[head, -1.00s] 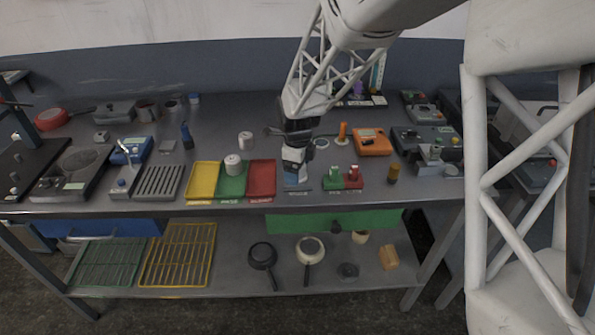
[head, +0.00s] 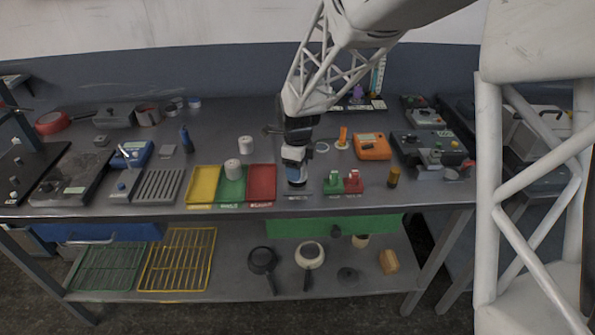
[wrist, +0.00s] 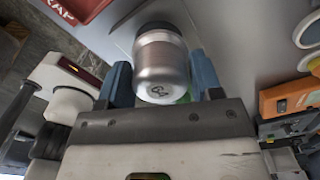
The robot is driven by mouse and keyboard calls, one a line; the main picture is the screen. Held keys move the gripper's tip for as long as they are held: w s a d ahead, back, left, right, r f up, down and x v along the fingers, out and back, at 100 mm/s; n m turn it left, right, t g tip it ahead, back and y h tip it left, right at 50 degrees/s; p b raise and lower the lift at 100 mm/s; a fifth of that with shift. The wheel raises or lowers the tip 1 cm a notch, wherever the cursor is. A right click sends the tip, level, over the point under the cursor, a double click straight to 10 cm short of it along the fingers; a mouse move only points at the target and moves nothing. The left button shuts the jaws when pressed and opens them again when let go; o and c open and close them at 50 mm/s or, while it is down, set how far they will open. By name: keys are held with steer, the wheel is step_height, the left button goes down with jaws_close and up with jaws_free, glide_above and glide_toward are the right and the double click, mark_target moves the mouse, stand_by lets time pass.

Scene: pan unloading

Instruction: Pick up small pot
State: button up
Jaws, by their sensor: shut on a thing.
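My gripper (wrist: 162,85) is over the front middle of the bench, just right of the red tray. Its two blue fingers are shut on a small metal cylinder (wrist: 161,62), the pot-like thing between them, with a dark far end and a mark on its near face. In the head view my gripper (head: 296,172) points down, and the held thing shows only as a small dark shape below the fingers. Whether it touches the bench top is unclear. No other thing is clearly marked as the small pot.
Yellow (head: 203,186), green (head: 231,191) and red (head: 262,179) trays lie left of my gripper. Green and red blocks (head: 334,183) and an orange box (head: 373,146) are to the right. Pans (head: 262,258) lie on the lower shelf (head: 225,283).

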steer(key=shift+r, duration=0.75)
steer(key=shift+s+d+r, duration=0.1)
steer(key=shift+s, duration=0.25)
steer(key=s+d, duration=0.1)
steer(key=s, duration=0.4)
steer(key=s+d+r, duration=0.1)
steer(key=s, duration=0.4)
steer(key=s+d, duration=0.1)
steer(key=s, duration=0.4)
steer(key=shift+d+r, duration=0.15)
steer(key=shift+r, duration=0.05)
